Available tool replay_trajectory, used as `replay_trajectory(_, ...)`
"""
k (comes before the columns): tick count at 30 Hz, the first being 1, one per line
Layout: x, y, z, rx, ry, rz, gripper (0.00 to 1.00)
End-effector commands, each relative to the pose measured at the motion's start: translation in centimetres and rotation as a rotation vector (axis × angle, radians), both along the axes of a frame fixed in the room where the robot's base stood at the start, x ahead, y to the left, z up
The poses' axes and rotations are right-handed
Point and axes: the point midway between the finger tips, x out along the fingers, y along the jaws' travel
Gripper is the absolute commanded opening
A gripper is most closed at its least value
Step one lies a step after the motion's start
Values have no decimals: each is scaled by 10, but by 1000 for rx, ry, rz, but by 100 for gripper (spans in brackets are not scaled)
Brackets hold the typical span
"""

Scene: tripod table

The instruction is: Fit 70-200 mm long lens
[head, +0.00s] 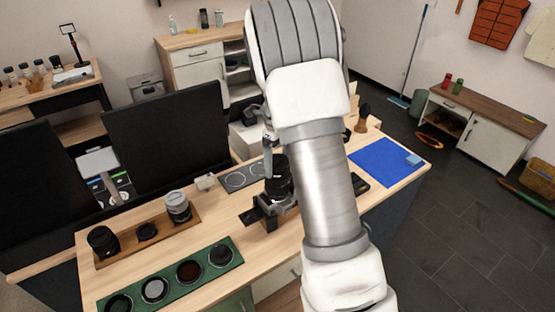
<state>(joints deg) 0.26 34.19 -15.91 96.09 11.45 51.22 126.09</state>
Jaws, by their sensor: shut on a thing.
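My arm covers the middle of the head view, and my gripper (270,147) is partly hidden behind it. It points down at an upright black cylindrical lens (278,181) and appears shut on its upper part; the fingertips are not clear. The lens stands at or just above a dark and grey mount (268,213) on the wooden table; I cannot tell whether it is seated. A wooden tray (128,257) at the left holds a black lens (103,241), a low black piece (148,231) and a pale grey lens (178,206).
A green tray (172,296) with several round filters lies at the front left. A grey panel with rings (236,180) lies behind the mount. A blue mat (385,160) is at the right. Black screens (165,135) stand behind the table. Bare wood (225,220) lies between the trays.

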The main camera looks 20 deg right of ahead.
Motion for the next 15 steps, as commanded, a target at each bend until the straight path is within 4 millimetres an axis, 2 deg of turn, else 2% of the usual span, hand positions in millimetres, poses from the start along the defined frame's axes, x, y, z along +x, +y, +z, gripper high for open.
replay_trajectory(6, -2, 1, -2, 2, 8, -123, 25)
replay_trajectory(15, -2, 1, -3, 2, 8, -128, 25)
